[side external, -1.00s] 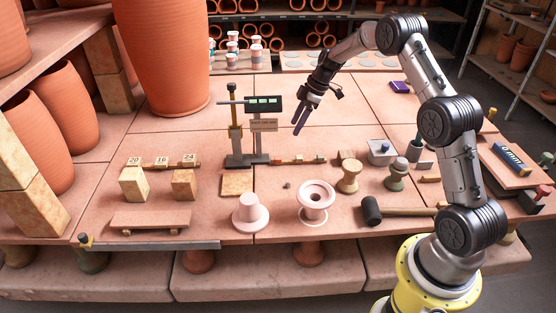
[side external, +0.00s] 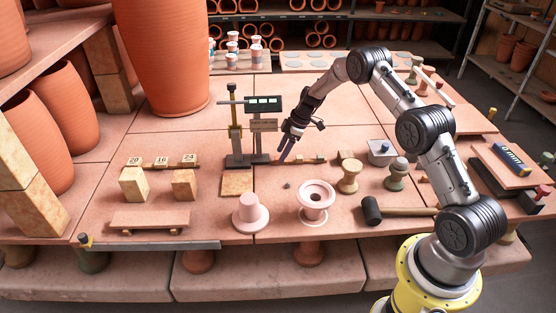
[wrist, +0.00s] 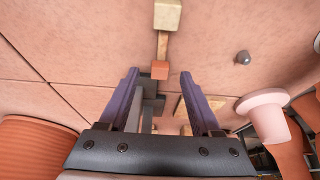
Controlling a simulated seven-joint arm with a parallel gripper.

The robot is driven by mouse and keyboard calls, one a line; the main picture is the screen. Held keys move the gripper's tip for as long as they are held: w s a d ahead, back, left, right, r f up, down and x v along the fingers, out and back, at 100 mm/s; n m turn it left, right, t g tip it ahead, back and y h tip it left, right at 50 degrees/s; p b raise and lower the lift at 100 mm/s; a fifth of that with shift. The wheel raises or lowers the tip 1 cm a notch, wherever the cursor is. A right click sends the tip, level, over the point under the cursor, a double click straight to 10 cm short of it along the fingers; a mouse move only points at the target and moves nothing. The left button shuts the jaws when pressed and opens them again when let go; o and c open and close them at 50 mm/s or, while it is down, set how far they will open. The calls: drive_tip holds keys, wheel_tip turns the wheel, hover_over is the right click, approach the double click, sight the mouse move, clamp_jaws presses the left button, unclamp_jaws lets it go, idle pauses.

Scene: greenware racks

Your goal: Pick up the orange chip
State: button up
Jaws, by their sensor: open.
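The orange chip (wrist: 160,70) looks like a small terracotta-coloured block in the wrist view, at the near end of a narrow wooden strip (wrist: 163,43). It appears between my two purple fingertips in that view. In the side view the strip (side external: 308,160) lies right of the scale stand, and the chip is hard to make out by the fingers. My gripper (side external: 284,158) is open and low over the strip's left end, fingers pointing down. Whether the fingers touch the chip or sit above it cannot be told.
The scale stand with green display (side external: 264,104) is close left of my gripper. A wooden block (wrist: 168,15) is at the strip's other end. A small grey knob (side external: 287,185), a pink spool (side external: 316,200) and a pink flanged piece (side external: 250,213) stand nearer the front.

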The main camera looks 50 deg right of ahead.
drive_tip(key=shift+w+a+f, duration=0.2)
drive_tip(key=shift+f, duration=0.35)
clamp_jaws()
drive_tip(key=shift+r, duration=0.1)
